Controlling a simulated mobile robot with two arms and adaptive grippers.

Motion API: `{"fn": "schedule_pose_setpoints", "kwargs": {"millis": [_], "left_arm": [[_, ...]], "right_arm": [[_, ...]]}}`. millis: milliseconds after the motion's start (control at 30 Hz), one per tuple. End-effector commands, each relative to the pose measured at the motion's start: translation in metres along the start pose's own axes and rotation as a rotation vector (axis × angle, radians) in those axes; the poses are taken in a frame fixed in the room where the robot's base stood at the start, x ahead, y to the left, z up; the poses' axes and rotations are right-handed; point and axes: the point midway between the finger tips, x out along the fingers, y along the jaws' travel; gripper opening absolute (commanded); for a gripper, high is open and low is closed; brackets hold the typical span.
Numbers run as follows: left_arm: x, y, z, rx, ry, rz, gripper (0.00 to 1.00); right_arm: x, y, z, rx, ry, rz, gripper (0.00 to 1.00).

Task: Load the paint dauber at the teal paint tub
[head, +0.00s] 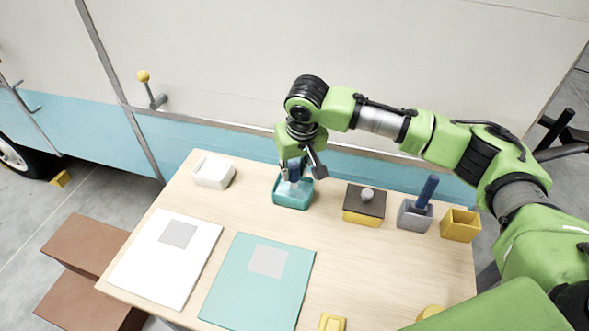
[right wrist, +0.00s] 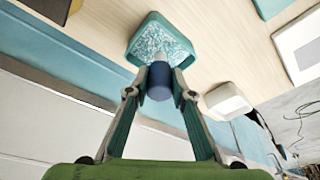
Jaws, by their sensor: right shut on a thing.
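The teal paint tub (head: 293,203) stands near the table's back edge, left of the middle. It also shows in the right wrist view (right wrist: 137,50), with speckled white-and-teal contents. My right gripper (head: 291,173) is directly above the tub, pointing down. It is shut on the paint dauber, a dark blue cylinder (right wrist: 159,84) with a paler end towards the tub. The dauber's lower end is at the tub's opening; I cannot tell whether it touches the paint. My left gripper is out of view.
A white tub (head: 213,172) stands left of the teal one. To the right are a dark-lidded yellow box (head: 363,206), a grey holder (head: 414,216) with another blue handle (head: 427,188), and an open yellow box (head: 460,226). White (head: 150,272) and teal panels (head: 240,298) lie in front.

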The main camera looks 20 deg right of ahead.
Motion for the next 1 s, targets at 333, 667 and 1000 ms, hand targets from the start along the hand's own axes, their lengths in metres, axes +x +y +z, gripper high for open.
{"fn": "schedule_pose_setpoints", "kwargs": {"millis": [333, 667, 1000], "left_arm": [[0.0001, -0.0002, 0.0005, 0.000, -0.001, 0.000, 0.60], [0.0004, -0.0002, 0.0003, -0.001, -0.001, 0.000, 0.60], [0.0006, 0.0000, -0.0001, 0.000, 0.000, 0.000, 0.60]], "right_arm": [[0.0008, -0.0001, 0.0001, 0.000, 0.000, 0.000, 0.00], [0.0044, -0.0001, 0.0008, 0.000, 0.001, 0.000, 0.00], [0.0084, -0.0002, 0.0017, 0.000, 0.001, -0.001, 0.00]]}}
